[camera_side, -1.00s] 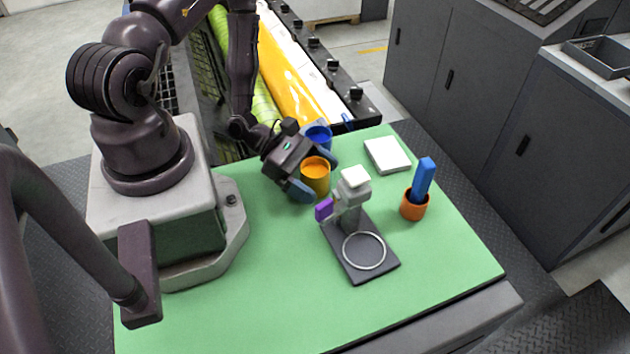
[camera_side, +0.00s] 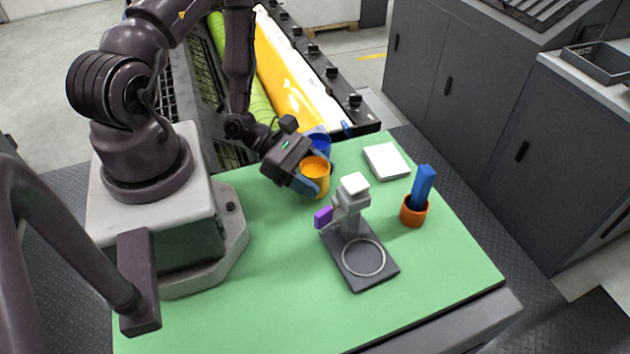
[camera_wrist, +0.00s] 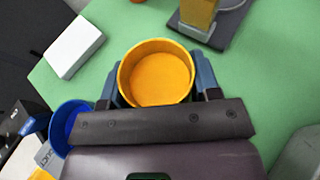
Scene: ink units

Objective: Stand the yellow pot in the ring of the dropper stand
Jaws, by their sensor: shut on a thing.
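The yellow pot (camera_side: 316,181), filled with orange-yellow ink, stands upright on the green mat. My gripper (camera_side: 314,177) is shut on it, with one blue finger on each side of its wall; the wrist view shows the pot (camera_wrist: 157,74) between the fingers. I cannot tell whether its base touches the mat. The dropper stand (camera_side: 350,207) is to the right and nearer the side camera. It has a dark base, a grey post with a white top, and a purple part on its left. Its pale ring (camera_side: 364,258) lies over the base and is empty.
A blue pot (camera_side: 320,143) is close behind the yellow pot, partly hidden by my gripper. A white block (camera_side: 386,161) lies at the back right. An orange cup (camera_side: 413,211) with a blue block stands right of the stand. The green mat (camera_side: 260,290) is clear at front left.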

